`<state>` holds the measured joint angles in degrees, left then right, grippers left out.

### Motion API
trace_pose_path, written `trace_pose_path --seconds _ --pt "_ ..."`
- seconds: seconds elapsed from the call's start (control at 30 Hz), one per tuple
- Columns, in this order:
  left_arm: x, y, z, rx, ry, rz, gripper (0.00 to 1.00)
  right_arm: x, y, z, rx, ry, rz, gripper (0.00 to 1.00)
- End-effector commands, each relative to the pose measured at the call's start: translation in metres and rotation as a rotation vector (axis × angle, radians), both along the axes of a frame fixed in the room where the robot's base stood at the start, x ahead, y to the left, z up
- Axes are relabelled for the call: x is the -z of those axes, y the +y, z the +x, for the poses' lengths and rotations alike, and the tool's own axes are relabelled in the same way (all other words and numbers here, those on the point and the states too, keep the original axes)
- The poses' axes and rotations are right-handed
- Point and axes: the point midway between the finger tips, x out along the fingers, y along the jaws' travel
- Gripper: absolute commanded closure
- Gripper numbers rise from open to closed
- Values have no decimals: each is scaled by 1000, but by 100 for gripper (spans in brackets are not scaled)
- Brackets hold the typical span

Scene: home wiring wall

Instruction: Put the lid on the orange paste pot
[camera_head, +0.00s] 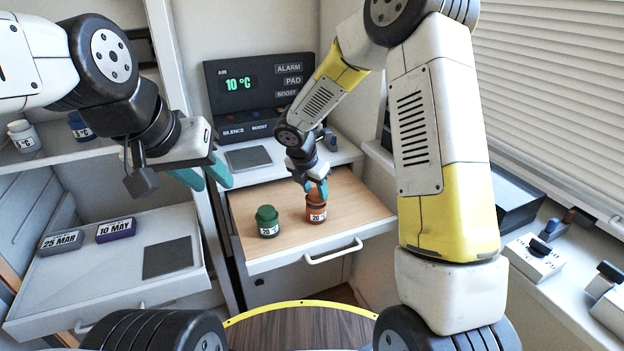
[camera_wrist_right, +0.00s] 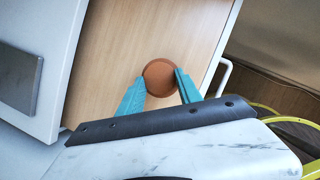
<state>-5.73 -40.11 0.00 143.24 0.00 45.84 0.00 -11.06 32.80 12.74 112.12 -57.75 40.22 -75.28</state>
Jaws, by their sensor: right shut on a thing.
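The orange paste pot (camera_head: 316,214), with a white label reading 20, stands upright on the wooden drawer board. My right gripper (camera_head: 318,187) is above it, pointing down, its teal fingers shut on the orange lid. In the right wrist view, the round orange lid (camera_wrist_right: 160,77) lies between the tips of my right gripper (camera_wrist_right: 161,84). The lid is at the pot's mouth with no clear gap; whether it is fully seated I cannot tell. In the wrist view the pot is hidden beneath the lid. My left gripper (camera_head: 206,175) is open and empty, away to the left.
A green pot (camera_head: 267,221) stands left of the orange pot on the pulled-out drawer (camera_head: 345,233). A control panel (camera_head: 250,90) stands behind. Another drawer (camera_head: 100,280) at left holds date blocks (camera_head: 116,230). The board's front right is free.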

Motion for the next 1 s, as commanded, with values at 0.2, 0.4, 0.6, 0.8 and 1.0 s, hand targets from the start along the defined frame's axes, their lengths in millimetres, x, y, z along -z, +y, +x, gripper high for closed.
trace_pose_path --seconds 0.2,0.4,0.6,0.8,1.0 --pt "0 0 0 0 0 0 64 0 0 0 0 0 0 100" --pt "0 0 0 0 0 0 64 0 0 0 0 0 0 100" --pt "0 0 0 0 0 0 64 0 0 0 0 0 0 100" --pt "0 0 0 0 0 0 64 2 0 0 0 0 0 100" --pt "0 0 0 0 0 0 64 7 0 0 0 1 1 100"
